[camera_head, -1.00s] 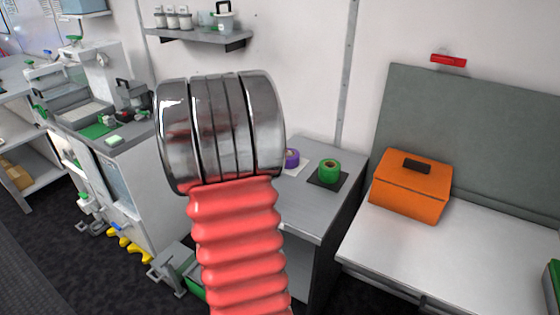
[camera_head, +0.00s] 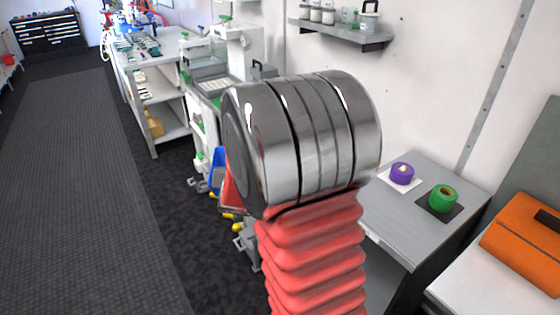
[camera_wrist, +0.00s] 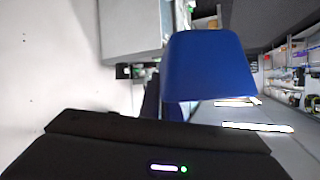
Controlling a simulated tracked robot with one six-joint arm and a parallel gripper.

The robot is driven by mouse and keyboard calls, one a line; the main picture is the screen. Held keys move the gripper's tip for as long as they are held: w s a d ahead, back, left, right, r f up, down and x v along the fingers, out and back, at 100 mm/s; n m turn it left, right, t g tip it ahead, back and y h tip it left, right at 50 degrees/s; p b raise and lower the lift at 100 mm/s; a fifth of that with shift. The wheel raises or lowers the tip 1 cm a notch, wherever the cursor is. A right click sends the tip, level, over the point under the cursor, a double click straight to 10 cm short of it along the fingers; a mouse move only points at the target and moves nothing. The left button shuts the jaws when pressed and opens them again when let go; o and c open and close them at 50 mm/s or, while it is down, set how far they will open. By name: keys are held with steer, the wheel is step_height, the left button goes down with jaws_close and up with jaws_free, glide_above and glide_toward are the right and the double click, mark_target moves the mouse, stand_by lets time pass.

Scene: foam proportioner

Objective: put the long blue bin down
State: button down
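The long blue bin (camera_wrist: 207,66) fills the middle of the wrist view, close in front of my gripper (camera_wrist: 172,112). My gripper appears shut on it, with the bin held off the floor; the fingertips are mostly hidden behind the gripper's dark body. In the head view, a small part of the blue bin (camera_head: 217,160) shows just left of my arm's metal joint. The rest of the bin and my gripper are hidden there by my arm.
A grey cabinet top (camera_head: 385,205) at right holds purple tape (camera_head: 402,173) and green tape (camera_head: 443,198). An orange case (camera_head: 522,245) stands on a white bench at far right. A white workbench with a shelf (camera_head: 160,90) stands behind. Dark floor (camera_head: 85,200) at left is clear.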

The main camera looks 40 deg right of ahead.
steer(key=w+a+f+n+t+y, duration=0.1)
steer(key=a+n+y, duration=0.2)
steer(key=a, duration=1)
steer(key=w+a+f+n+t+y, duration=0.1)
steer(key=w+a+n+y, duration=0.1)
steer(key=a, duration=1.1)
steer(key=n+y, duration=0.1)
steer(key=y, duration=0.1)
steer(key=shift+w+f+n+y, duration=0.2)
steer(key=shift+f+n+y, duration=0.1)
steer(key=shift+n, duration=0.1)
